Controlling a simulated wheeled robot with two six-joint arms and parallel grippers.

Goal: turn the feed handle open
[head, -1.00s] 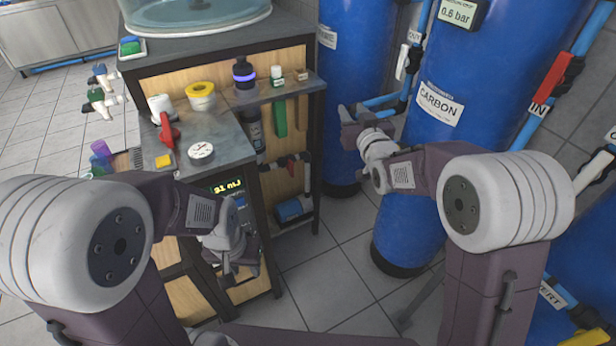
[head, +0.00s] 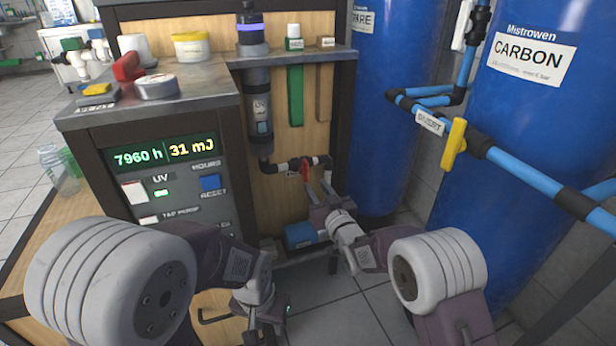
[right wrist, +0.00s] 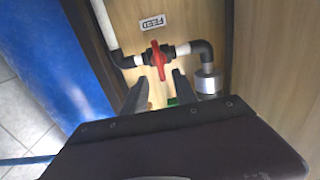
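The red feed handle (right wrist: 158,60) sits on a short pipe against the wooden panel, below a FEED label (right wrist: 152,22) in the right wrist view. It stands across the pipe's line. In the head view the handle (head: 305,168) shows small, just beyond my right gripper (head: 318,182). In the right wrist view my right gripper (right wrist: 158,90) is open, its two fingers spread to either side just below the handle, with nothing between them. Whether a fingertip touches the handle is unclear. My left gripper (head: 266,318) hangs low by the cabinet front; its fingers are partly cut off.
A blue CARBON tank (head: 530,110) and blue pipe with a yellow handle (head: 454,143) stand at right. The UV control panel (head: 170,180) is at left. A blue pump-like part (head: 300,235) sits below the feed pipe.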

